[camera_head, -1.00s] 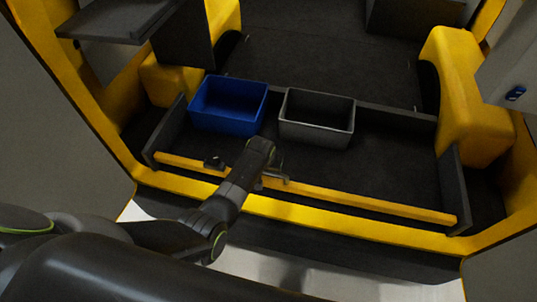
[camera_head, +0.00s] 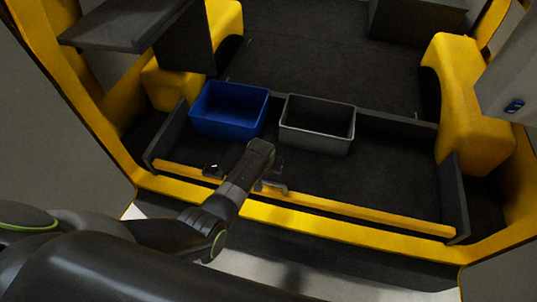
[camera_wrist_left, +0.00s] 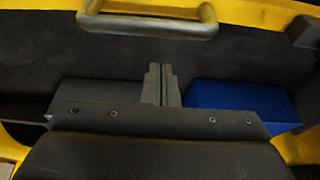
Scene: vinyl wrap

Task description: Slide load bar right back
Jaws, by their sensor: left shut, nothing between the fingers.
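The load bar (camera_head: 345,209) is a long yellow bar lying across the front of the dark cargo floor, between two dark side panels. A grey handle (camera_head: 273,186) sits on it, partly behind my left arm. In the left wrist view a pale handle (camera_wrist_left: 150,22) spans the top, in front of a yellow strip. My left gripper (camera_wrist_left: 162,72) is shut and empty, with its fingers together below that handle in the picture and apart from it. In the head view my left arm reaches over the bar and its fingers are hidden. My right gripper is not in view.
A blue bin (camera_head: 229,109) and a grey bin (camera_head: 317,123) stand side by side behind the bar. A small dark fitting (camera_head: 212,170) is at the bar's left part. Dark floor is clear at the right. Yellow wheel housings flank the bay.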

